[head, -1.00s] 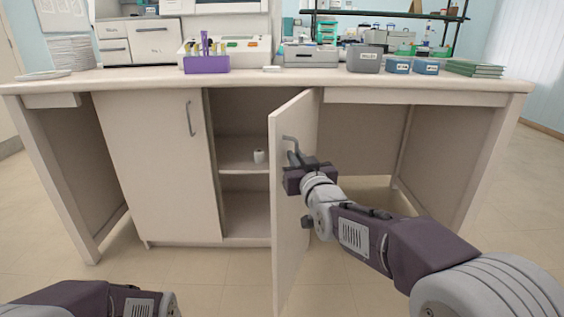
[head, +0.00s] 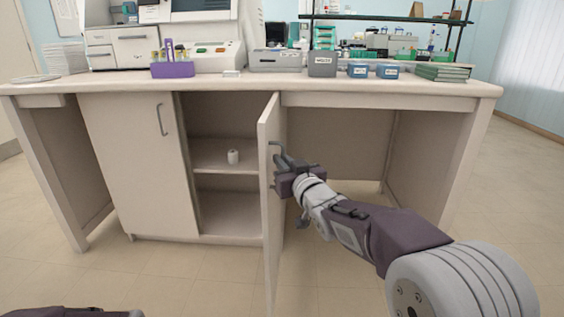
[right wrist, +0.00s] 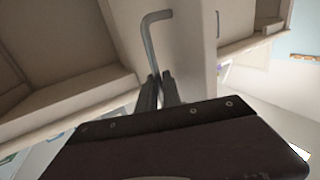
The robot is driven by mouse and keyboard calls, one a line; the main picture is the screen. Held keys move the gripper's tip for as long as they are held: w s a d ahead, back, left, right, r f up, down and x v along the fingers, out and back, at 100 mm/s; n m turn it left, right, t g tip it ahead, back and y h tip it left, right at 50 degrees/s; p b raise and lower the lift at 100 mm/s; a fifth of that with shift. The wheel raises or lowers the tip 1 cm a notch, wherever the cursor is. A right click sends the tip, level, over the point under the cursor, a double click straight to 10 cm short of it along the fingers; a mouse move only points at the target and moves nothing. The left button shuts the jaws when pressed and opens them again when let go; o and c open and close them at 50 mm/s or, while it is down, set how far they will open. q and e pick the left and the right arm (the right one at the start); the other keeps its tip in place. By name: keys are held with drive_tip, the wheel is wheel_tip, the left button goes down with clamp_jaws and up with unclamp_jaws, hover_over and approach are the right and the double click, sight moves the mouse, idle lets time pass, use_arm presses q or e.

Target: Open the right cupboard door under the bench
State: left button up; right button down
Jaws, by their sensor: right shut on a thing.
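The right cupboard door (head: 270,215) under the bench stands wide open, swung out toward me, nearly edge-on in the head view. Its grey bar handle (head: 275,150) is on the face turned to the right. My right gripper (head: 280,160) is at this handle, and the right wrist view shows its fingertips (right wrist: 159,78) shut on the lower part of the handle (right wrist: 150,42). My left gripper is out of view; only a bit of my left arm shows at the bottom left.
The left cupboard door (head: 122,165) is closed. The bench top (head: 210,84) carries a purple rack (head: 172,69), instruments and several boxes. An open knee space (head: 335,150) lies right of the open door. The floor in front is clear.

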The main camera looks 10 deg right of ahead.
drive_tip(key=shift+r, duration=0.35)
drive_tip(key=c, duration=1.8)
unclamp_jaws()
drive_tip(key=shift+w+f, duration=0.1)
drive_tip(key=shift+f, duration=0.1)
drive_tip(key=s+d+p, duration=0.1)
drive_tip(key=s+p, duration=0.2)
drive_tip(key=s, duration=0.6)
drive_tip(key=shift+d, duration=0.35)
